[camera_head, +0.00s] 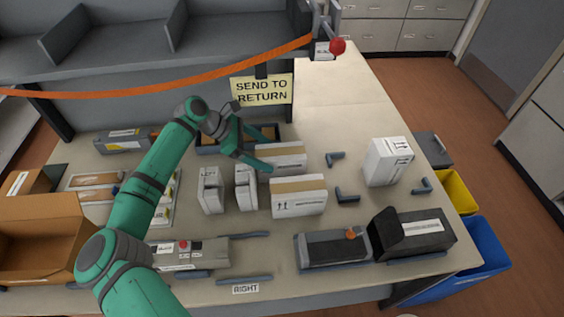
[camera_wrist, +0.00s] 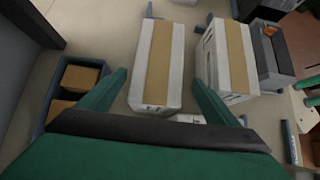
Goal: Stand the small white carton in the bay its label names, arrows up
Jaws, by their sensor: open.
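Several white cartons are on the table, and I cannot tell which one the task means because their labels are too small to read. A carton with tan tape (camera_head: 285,153) lies at the back, beside my gripper (camera_head: 262,153). In the wrist view this taped carton (camera_wrist: 155,45) shows beyond and between the open, empty fingers (camera_wrist: 159,76). A second taped carton (camera_head: 299,198) with printed arrows lies in front of it. Two narrow white cartons (camera_head: 210,190) (camera_head: 246,188) stand to the left. Another white carton (camera_head: 385,165) with arrows pointing up stands at the right.
Dark corner brackets (camera_head: 347,194) mark the table near the right carton. A SEND TO RETURN sign (camera_head: 262,89) stands behind a dark tray (camera_head: 205,145). A RIGHT label (camera_head: 245,288) is at the front edge. Toner units (camera_head: 333,248), an open brown box (camera_head: 40,225) and an orange strap (camera_head: 160,88) surround the space.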

